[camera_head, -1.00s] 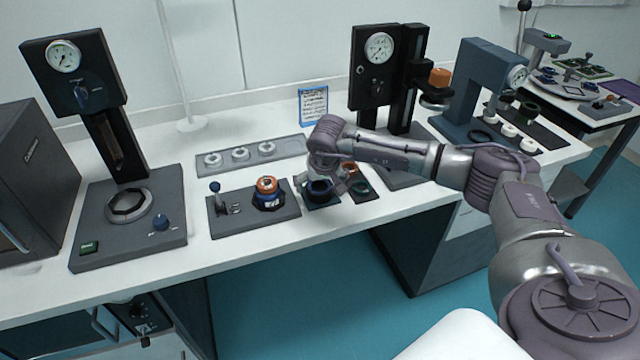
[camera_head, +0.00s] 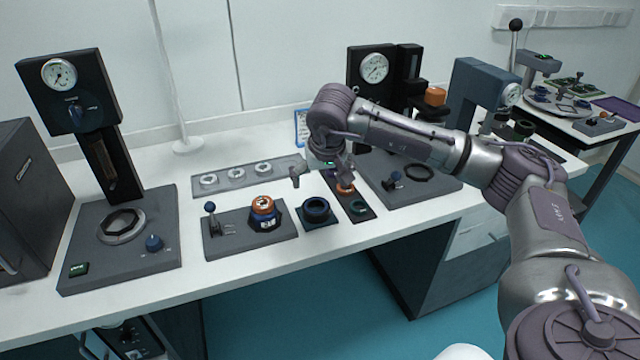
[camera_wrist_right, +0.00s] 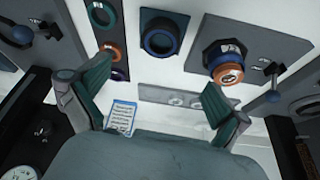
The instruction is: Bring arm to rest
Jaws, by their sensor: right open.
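My right arm (camera_head: 405,135) reaches in from the right over the bench. My right gripper (camera_head: 320,178) is open and empty, raised above the bench, with its fingers spread. In the right wrist view the two green-padded fingers (camera_wrist_right: 155,92) stand wide apart with nothing between them. A dark ring (camera_head: 316,209) sits on a small square pad just in front of the gripper and apart from it; it also shows in the wrist view (camera_wrist_right: 161,38). My left gripper is out of view.
An orange-topped dark part (camera_head: 263,212) stands on a plate with a lever. A strip with rings (camera_head: 357,208) lies right of the pad, a grey tray (camera_head: 222,184) behind. Gauge presses stand at left (camera_head: 72,95) and back (camera_head: 375,70). A blue-framed card (camera_wrist_right: 121,117) stands behind.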

